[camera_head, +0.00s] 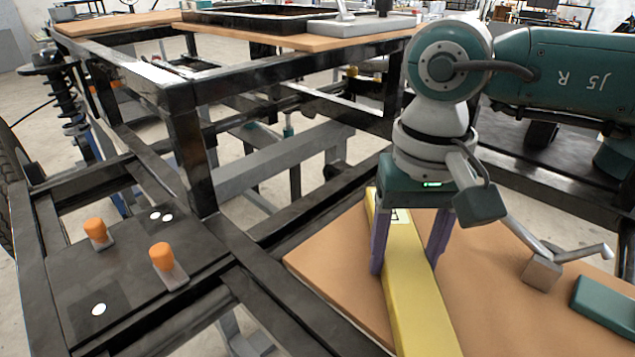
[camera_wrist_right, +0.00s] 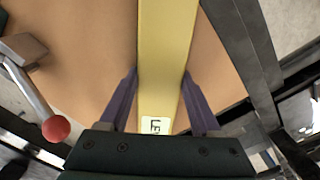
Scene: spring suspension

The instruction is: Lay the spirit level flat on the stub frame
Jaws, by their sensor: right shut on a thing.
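The spirit level is a long yellow bar (camera_head: 412,300) over the wooden board at lower right, running out of the bottom edge. My right gripper (camera_head: 407,266) reaches down from above with one purple finger on each side of the bar, shut on it near its far end. In the right wrist view the yellow bar (camera_wrist_right: 165,45) runs between the fingers, with a white label near the palm. I cannot tell whether the bar touches the board. The black stub frame (camera_head: 185,160) stands left of the gripper. My left gripper is not in view.
A black plate (camera_head: 130,270) with two orange-topped clamps lies on the lower frame at left. The wooden board (camera_head: 335,265) also bears a metal lever tool (camera_head: 541,270) and a green block (camera_head: 605,300) right of the gripper. The frame's upper rails rise beyond the board.

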